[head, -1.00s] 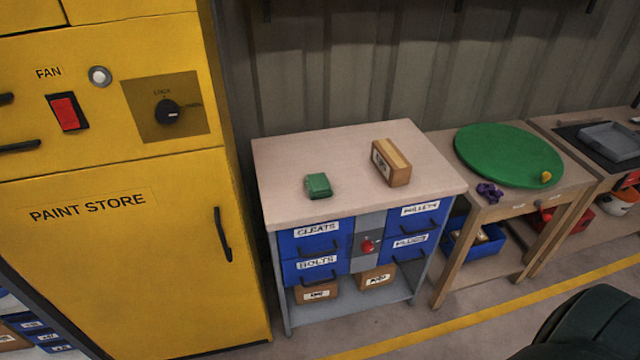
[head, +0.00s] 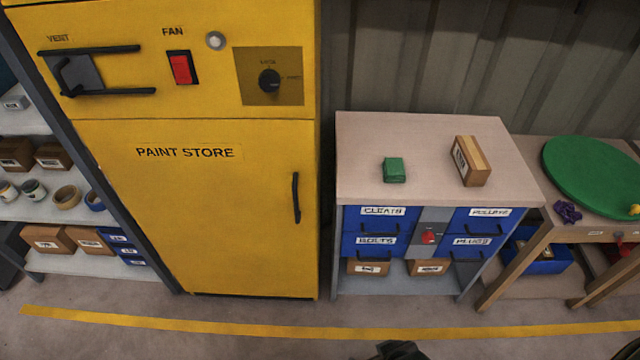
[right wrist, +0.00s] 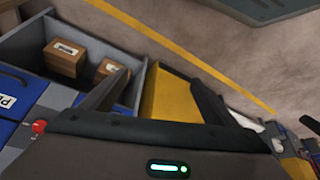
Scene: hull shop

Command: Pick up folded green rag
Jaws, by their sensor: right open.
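The folded green rag (head: 394,170) lies on the pale top of the drawer cabinet (head: 365,130), left of a wooden block with a white label (head: 470,161). Nothing touches the rag. My right gripper (right wrist: 160,80) shows in the right wrist view with its two dark fingers spread and no object held between them. The rag is not visible in the right wrist view. My left gripper is in neither current view.
A tall yellow paint store cabinet (head: 220,220) stands left of the drawer cabinet. A table with a round green disc (head: 595,175) and a purple item (head: 568,211) stands to the right. The cabinet top around the rag is clear. Floor with a yellow line (head: 240,324) lies in front.

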